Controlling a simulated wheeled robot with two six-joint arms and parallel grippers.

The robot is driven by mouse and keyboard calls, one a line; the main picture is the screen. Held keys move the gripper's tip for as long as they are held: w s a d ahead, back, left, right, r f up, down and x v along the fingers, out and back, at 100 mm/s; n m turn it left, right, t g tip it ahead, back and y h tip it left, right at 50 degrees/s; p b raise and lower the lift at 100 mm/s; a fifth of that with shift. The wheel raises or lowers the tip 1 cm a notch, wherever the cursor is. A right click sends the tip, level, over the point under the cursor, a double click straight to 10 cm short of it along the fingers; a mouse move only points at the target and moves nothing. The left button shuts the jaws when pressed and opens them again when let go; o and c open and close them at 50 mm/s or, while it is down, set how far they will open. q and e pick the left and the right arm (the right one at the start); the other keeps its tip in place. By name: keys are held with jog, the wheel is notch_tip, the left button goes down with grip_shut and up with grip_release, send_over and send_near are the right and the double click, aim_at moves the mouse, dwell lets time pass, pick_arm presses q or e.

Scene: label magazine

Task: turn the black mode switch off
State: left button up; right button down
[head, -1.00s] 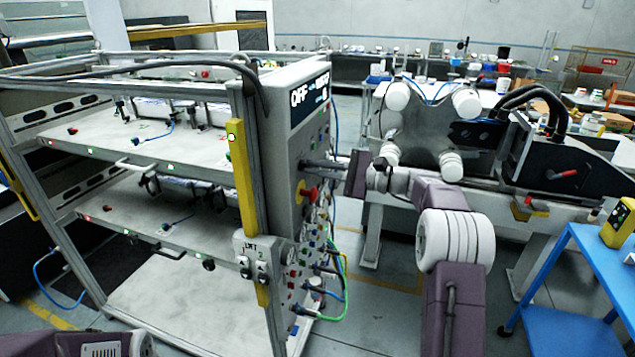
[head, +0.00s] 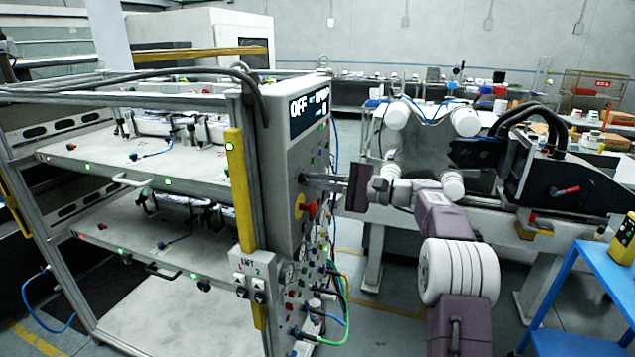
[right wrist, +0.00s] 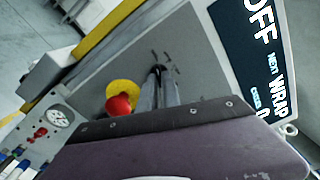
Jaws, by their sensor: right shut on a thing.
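The grey control panel (head: 283,150) stands at the end of the rack, with a dark display (head: 309,106) at its top that reads "OFF". My right gripper (head: 304,178) reaches the panel face from the right, below the display and above a red knob on a yellow disc. In the right wrist view its fingertips (right wrist: 158,72) are together against the panel, among short dark marks. The black mode switch is hidden between the fingers, so its angle cannot be seen. My left gripper is not in view.
The red knob (right wrist: 119,106) on its yellow disc sits close beside the right fingers. Gauges, buttons and cables crowd the lower panel. A yellow post (head: 240,190) and the lift switch box (head: 250,286) stand at its left. A blue cart (head: 590,265) is at right.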

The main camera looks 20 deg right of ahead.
jog(key=c, duration=1.6)
grip_release()
jog(key=shift+o, duration=0.2)
jog(key=shift+s+a+r, duration=0.1)
jog(key=shift+s+a, duration=0.05)
jog(key=shift+d, duration=0.2)
jog(key=b+v, duration=0.1)
jog(key=v, duration=0.7)
jog(key=shift+s+d, duration=0.25)
jog(key=shift+s, duration=0.1)
